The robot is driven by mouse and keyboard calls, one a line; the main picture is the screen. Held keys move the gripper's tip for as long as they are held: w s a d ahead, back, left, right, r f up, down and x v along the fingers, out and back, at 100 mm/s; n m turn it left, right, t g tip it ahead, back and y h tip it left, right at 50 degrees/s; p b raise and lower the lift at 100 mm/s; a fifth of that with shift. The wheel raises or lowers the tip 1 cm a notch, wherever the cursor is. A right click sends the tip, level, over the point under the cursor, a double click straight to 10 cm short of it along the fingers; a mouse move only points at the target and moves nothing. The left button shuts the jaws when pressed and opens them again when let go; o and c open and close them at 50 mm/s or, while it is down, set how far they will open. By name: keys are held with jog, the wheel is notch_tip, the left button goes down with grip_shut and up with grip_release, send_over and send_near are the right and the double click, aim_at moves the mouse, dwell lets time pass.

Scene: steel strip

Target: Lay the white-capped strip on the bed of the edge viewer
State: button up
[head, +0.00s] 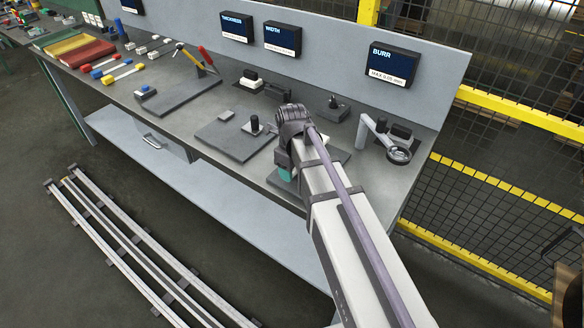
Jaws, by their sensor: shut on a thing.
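My gripper (286,174) hangs below the wrist at the end of my arm, low over the bench's front part. A teal part shows there; my arm covers most of the rest. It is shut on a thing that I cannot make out. The edge viewer, with a round magnifier (399,155) on a pale bent arm, stands to the right of my gripper, below the BURR display (388,64). Its bed is not clearly visible. Several pale strips (147,47) lie at the back left; I cannot tell whether one is the white-capped strip.
A dark plate with a black knob (254,123) lies left of my gripper. Another dark plate (180,92) with red and yellow handles is farther left. A back panel (330,50) and a yellow-railed fence (520,120) bound the bench.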

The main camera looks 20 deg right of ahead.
jog(key=shift+f, duration=0.7)
jog(key=shift+f+b, duration=0.3)
jog(key=shift+b, duration=0.3)
jog(key=o, duration=1.1)
jog(key=shift+r, duration=0.1)
notch_tip(320, 180, up, 11)
jog(key=p, duration=1.1)
